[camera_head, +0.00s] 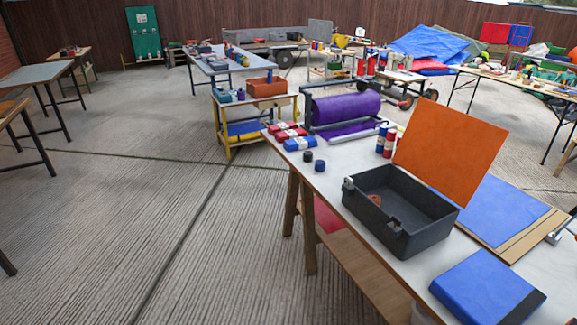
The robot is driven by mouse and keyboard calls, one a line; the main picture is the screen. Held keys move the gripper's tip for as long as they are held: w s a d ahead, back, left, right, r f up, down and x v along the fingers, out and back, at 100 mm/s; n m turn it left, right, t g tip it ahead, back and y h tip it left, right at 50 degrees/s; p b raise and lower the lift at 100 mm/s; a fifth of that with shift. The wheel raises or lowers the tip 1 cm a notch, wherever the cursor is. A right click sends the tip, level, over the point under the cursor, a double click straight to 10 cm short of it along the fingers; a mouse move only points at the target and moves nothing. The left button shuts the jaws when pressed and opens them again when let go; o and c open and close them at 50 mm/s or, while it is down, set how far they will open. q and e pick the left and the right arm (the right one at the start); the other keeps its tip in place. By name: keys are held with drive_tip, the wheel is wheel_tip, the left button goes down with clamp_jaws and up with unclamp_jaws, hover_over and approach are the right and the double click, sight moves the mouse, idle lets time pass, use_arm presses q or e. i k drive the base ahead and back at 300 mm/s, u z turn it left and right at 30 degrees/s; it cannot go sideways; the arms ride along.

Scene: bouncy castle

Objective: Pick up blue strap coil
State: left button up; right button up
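Neither of my grippers shows in the head view. A blue bundle with a pale band (300,143), which may be the blue strap coil, lies near the far left corner of the trestle table (334,182). Two red bundles with pale bands (284,132) lie just behind it. In front of it sit two small round dark pieces, one black (308,157) and one navy blue (320,166). They are too small to tell whether the navy one is a coil of strap.
An open dark case (415,228) with an orange lid (450,145) stands on the table. Red and blue cans (388,142), a purple roll on a stand (345,107) and blue sheets (505,212) are also there. The concrete floor (140,200) to the left is clear.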

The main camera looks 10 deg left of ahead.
sight(320, 164)
drive_tip(key=u, duration=0.9)
drive_tip(key=i, duration=1.85)
drive_tip(key=z, duration=1.65)
